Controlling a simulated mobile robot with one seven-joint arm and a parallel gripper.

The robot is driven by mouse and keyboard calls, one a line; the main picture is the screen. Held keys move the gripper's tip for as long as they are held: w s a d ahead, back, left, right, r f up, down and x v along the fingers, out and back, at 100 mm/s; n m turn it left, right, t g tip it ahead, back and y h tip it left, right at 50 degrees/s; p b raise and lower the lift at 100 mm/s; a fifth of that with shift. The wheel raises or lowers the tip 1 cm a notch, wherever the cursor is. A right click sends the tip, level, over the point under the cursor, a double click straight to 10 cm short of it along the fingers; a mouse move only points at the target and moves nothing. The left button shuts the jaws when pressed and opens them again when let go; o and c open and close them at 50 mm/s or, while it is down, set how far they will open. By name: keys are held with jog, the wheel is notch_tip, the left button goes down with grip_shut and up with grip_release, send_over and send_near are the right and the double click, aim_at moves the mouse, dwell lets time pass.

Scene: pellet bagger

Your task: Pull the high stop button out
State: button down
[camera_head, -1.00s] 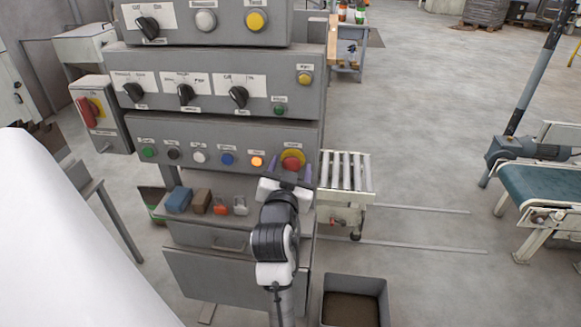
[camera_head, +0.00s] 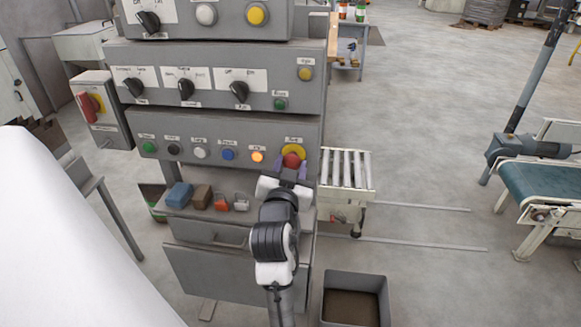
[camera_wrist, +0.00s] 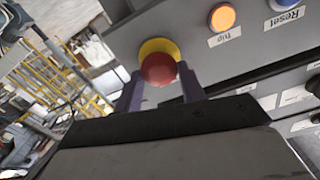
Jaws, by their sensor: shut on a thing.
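The high stop button is a red mushroom head (camera_head: 292,160) on a yellow collar (camera_head: 293,152), at the right end of the lower button row on the grey panel. In the wrist view the red head (camera_wrist: 158,69) sits between the two purple fingers of my gripper (camera_wrist: 160,85), with the yellow collar (camera_wrist: 158,47) behind it. My gripper (camera_head: 291,168) is shut on the red head, one finger on each side. The exact finger contact is too small to make out.
Left of the button are a lit orange button (camera_head: 257,156) and a blue button (camera_head: 228,154). Several padlocks and blocks lie on the shelf below, including a red padlock (camera_head: 221,202). A roller conveyor (camera_head: 346,170) stands right of the panel, with open floor beyond.

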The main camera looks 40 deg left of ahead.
jog(key=c, duration=0.8)
grip_release()
jog(key=shift+c, duration=0.2)
jog(key=shift+s, duration=0.1)
jog(key=p+v, duration=0.8)
jog(key=v, duration=0.5)
jog(key=shift+s+d, duration=0.25)
jog(key=shift+d, duration=0.05)
